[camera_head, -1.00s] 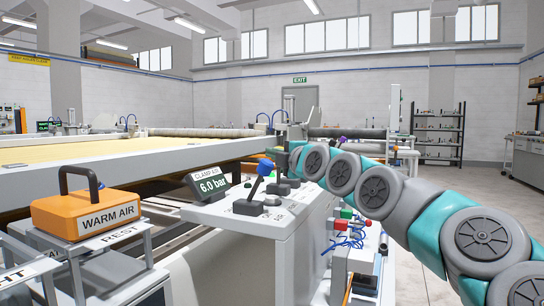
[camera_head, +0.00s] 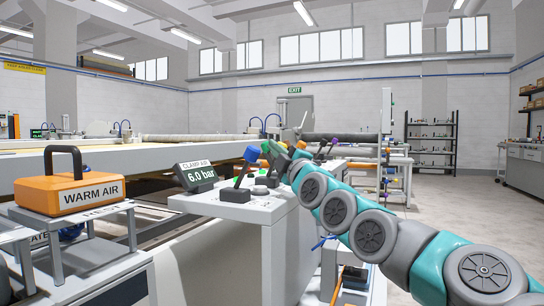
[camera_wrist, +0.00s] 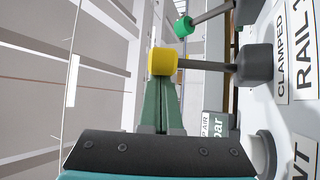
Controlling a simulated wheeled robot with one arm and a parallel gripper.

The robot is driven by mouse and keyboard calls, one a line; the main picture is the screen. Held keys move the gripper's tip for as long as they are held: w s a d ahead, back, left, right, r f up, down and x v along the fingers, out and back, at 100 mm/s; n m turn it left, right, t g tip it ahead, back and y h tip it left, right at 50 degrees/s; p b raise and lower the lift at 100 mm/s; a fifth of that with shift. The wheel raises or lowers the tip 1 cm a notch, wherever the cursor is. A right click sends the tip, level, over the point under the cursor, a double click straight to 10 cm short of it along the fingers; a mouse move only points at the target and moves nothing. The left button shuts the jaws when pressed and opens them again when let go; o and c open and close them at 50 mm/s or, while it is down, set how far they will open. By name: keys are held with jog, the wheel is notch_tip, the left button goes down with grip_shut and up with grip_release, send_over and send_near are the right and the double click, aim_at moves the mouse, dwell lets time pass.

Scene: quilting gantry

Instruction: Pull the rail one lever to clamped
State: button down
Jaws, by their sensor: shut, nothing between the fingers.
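In the wrist view a lever with a yellow knob (camera_wrist: 163,61) has a grey stem running to a dark pivot at right. The labels CLAMPED (camera_wrist: 281,71) and RAIL 1 (camera_wrist: 305,71) lie beside that pivot. A second lever with a green knob (camera_wrist: 184,27) is above it. My gripper (camera_wrist: 163,84) shows its green fingers shut and empty, tips right at the yellow knob; I cannot tell if they touch. In the head view my gripper (camera_head: 275,153) is over the console, and the yellow knob cannot be made out there.
The console (camera_head: 235,207) carries a blue-knobbed lever (camera_head: 251,154) and a 6.0 bar display (camera_head: 195,175). An orange WARM AIR box (camera_head: 63,192) sits on a stand at left. The long quilting frame (camera_head: 150,156) is behind. Open floor (camera_head: 455,190) lies at right.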

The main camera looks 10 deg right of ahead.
jog(key=shift+s+d+f+m+t+b, duration=0.1)
jog(key=shift+s+d+m+t+b, duration=0.15)
jog(key=shift+m+b, duration=0.2)
dwell(0.3)
